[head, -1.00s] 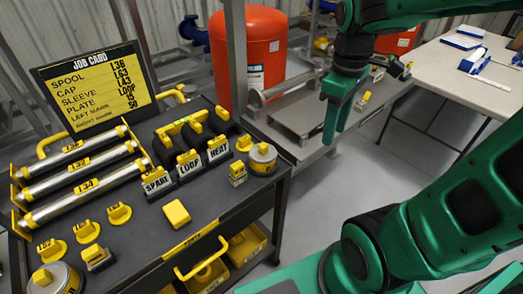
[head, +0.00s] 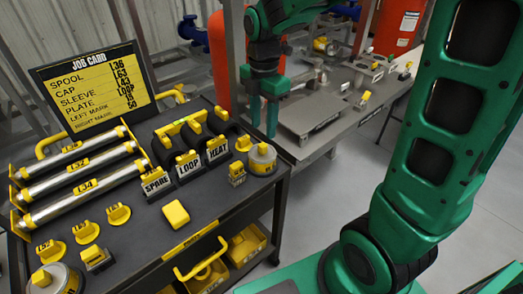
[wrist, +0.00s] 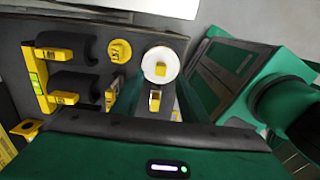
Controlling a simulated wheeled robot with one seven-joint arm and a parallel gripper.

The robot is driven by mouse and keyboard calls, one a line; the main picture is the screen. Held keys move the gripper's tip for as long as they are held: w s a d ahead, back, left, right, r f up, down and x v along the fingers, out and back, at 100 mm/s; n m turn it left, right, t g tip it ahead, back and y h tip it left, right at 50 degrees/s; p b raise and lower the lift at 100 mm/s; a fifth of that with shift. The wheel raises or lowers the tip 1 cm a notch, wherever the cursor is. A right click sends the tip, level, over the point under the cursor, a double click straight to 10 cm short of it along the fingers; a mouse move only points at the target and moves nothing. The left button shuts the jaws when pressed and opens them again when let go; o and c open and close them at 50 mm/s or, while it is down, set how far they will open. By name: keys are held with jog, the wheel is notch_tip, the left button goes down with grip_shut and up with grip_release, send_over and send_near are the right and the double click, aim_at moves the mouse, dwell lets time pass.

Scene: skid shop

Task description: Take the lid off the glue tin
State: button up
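Two round tins with yellow-knobbed lids stand on the dark cart. One tin (head: 262,160) is at the cart's right back corner; its pale lid and yellow knob also show in the wrist view (wrist: 160,64). The other tin (head: 55,278) is at the front left corner, partly cut off by the picture edge. I cannot read which one is the glue tin. Both lids are on. My gripper (head: 265,132) points down just behind and above the right tin, apart from it. Nothing shows in its grip, and the gap between its fingers is unclear.
Black holders marked SPARE, LOOP and HEAT (head: 188,165) stand left of the right tin, with a small yellow-topped block (head: 237,174) in front. A yellow block (head: 176,214) lies nearer. A steel bench (head: 310,115) stands behind, and a post (head: 232,60) rises near my gripper.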

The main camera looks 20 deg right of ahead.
aim_at(262, 144)
jog(key=shift+a+f, duration=0.15)
jog(key=shift+f, duration=2.85)
grip_shut()
